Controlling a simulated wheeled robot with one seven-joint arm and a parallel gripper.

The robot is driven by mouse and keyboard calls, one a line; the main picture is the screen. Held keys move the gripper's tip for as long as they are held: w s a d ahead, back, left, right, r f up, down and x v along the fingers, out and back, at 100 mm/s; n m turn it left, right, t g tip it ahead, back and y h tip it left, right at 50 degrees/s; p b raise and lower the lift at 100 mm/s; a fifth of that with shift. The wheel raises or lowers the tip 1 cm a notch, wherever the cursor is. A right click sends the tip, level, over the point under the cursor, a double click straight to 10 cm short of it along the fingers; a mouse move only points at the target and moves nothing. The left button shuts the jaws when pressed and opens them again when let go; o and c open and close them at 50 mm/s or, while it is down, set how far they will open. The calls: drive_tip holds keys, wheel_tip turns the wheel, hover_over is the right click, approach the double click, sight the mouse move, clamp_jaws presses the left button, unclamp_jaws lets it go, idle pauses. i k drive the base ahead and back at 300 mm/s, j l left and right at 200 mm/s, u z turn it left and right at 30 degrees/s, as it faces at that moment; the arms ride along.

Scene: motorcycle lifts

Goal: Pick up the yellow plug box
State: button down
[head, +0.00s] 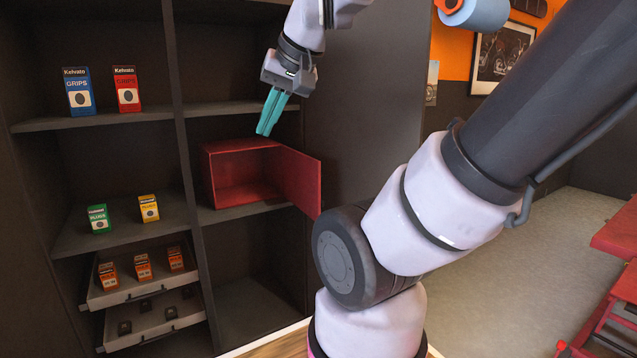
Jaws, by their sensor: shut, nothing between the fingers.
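The yellow plug box (149,209) is a small carton with a white label. It stands upright on the middle shelf of the left column, to the right of a green plug box (98,219). My gripper (264,130) has teal fingers that are shut and empty. It points down in front of the right column, above the red open-fronted box, and is up and to the right of the yellow plug box, well apart from it.
The red box (210,180) stands on a right-column shelf with its door (300,182) swung open. A vertical divider (184,150) separates the columns. Blue (78,91) and red (127,90) grips boxes stand above. Below, a pulled-out drawer (135,290) holds orange boxes.

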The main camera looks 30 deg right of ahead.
sight(147, 203)
drive_tip(key=k+l+u, duration=0.15)
drive_tip(key=k+l, duration=0.45)
drive_tip(key=l, duration=0.4)
drive_tip(key=k+l+u, duration=0.2)
drive_tip(key=k+l, duration=0.4)
drive_tip(key=l, duration=0.3)
drive_tip(key=k+l+u, duration=0.15)
drive_tip(key=k+l, duration=0.55)
drive_tip(key=i+j, duration=0.85)
drive_tip(key=j, duration=0.15)
drive_tip(key=i+j, duration=0.8)
drive_tip(key=j, duration=0.2)
drive_tip(key=i+j, duration=0.85)
drive_tip(key=j, duration=0.15)
